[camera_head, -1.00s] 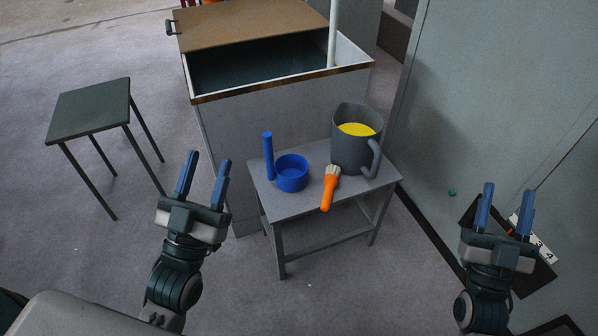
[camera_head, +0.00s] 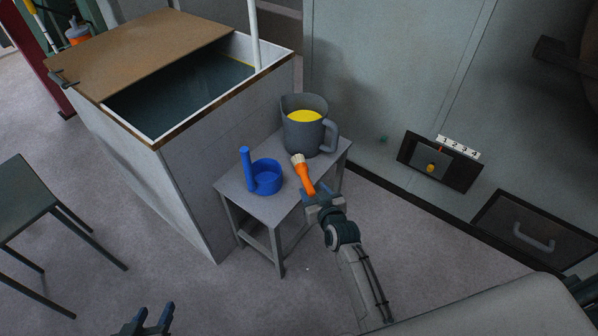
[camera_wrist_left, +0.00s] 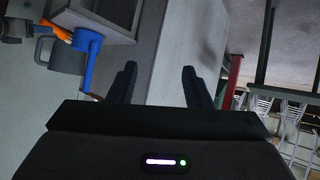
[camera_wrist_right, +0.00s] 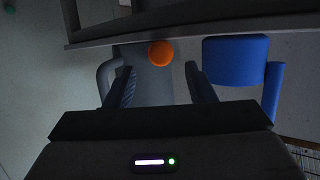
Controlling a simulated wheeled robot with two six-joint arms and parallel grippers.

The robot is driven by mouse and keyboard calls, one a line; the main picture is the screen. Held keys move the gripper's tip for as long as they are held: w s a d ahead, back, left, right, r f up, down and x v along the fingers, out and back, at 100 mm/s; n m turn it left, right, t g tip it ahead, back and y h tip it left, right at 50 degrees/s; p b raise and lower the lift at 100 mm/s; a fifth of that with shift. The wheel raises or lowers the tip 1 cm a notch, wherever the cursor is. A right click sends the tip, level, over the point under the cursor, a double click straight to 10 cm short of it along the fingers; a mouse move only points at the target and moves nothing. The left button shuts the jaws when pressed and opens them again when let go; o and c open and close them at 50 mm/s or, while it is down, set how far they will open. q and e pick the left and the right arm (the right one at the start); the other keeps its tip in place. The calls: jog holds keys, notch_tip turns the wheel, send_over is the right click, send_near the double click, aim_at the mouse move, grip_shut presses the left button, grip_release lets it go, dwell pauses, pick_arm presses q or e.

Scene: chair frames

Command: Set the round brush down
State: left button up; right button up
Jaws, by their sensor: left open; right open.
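The round brush (camera_head: 304,176), with an orange handle and pale bristles, lies on a small grey table (camera_head: 235,185), its bristles against or close to the grey jug (camera_head: 304,138). My right gripper (camera_head: 321,198) is open at the handle end. In the right wrist view the handle's round orange end (camera_wrist_right: 160,53) shows between the open fingertips (camera_wrist_right: 161,70); contact cannot be told. My left gripper (camera_head: 146,316) is open and empty at the bottom edge, away from the table; its fingers also show in the left wrist view (camera_wrist_left: 159,68).
A blue cup with an upright handle (camera_head: 266,178) stands left of the brush. The jug holds something yellow. A large open-topped tank (camera_head: 190,170) stands behind left. A dark stool (camera_head: 22,195) is at the left. A wall panel (camera_head: 440,160) and drawer (camera_head: 535,238) are at the right.

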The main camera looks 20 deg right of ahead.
aim_at(308, 182)
jog(key=shift+w+a+f, duration=0.15)
jog(key=shift+w, duration=0.5)
jog(key=b+x, duration=0.1)
jog(key=x, duration=0.3)
jog(key=shift+w, duration=0.55)
pick_arm(q)
jog(key=w+a+r+t, duration=0.1)
jog(key=w+r+t, duration=0.3)
jog(key=w+r, duration=0.1)
jog(key=shift+r, duration=0.6)
pick_arm(e)
jog(key=shift+c, duration=0.2)
grip_shut()
